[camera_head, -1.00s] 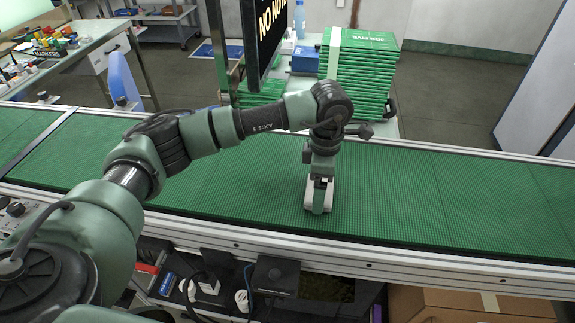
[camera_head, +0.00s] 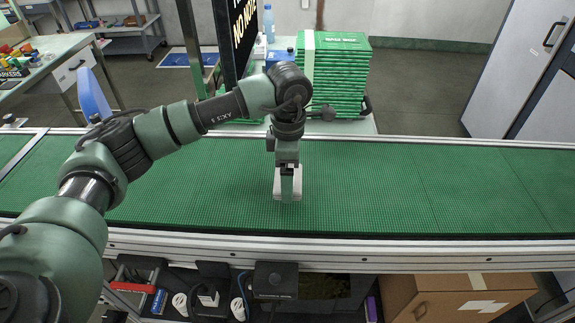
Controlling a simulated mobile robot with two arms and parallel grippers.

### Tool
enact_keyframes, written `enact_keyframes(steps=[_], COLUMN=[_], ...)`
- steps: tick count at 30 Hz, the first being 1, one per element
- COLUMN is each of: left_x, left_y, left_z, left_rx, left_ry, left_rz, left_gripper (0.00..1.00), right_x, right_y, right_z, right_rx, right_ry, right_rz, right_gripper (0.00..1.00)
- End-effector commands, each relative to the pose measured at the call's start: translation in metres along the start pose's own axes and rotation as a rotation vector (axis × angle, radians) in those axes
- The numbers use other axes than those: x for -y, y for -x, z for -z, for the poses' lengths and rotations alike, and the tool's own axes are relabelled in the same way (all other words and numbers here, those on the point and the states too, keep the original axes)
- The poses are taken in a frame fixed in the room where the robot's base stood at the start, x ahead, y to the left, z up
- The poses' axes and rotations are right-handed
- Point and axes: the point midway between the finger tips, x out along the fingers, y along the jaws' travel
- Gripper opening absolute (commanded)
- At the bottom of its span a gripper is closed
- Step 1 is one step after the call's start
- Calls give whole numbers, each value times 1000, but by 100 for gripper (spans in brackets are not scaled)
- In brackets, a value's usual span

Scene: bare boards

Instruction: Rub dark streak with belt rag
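My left arm comes in from the left and bends down over the green conveyor belt (camera_head: 420,185). My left gripper (camera_head: 288,192) points down at the middle of the belt surface. A pale grey-white pad, apparently the belt rag (camera_head: 279,184), shows on both sides of the gripper's front finger, and the gripper looks shut on it. The pad seems to touch the belt. No dark streak can be made out on the visible belt; the arm and gripper cover part of it. My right gripper is not in view.
A stack of green panels (camera_head: 335,85) and a hanging black sign (camera_head: 236,40) stand behind the belt. Metal rails (camera_head: 400,254) edge it. A cardboard box (camera_head: 455,295) and a dark shelf are below. The belt to the right is clear.

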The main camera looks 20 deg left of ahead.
Motion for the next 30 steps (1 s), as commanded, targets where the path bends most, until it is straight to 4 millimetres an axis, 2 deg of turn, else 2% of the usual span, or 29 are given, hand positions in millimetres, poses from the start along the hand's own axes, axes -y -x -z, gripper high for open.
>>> enact_keyframes(steps=[3,12,30], left_x=[-1,-2,-2], left_y=[14,37,38], left_z=[1,2,3], left_rx=[1,1,1], left_ry=[3,5,5], left_rz=[-2,-1,-1], left_gripper=[58,58,58], right_x=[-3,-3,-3], right_y=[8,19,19], right_z=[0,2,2], right_rx=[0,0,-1], right_ry=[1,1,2], right_rz=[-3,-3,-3], right_gripper=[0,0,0])
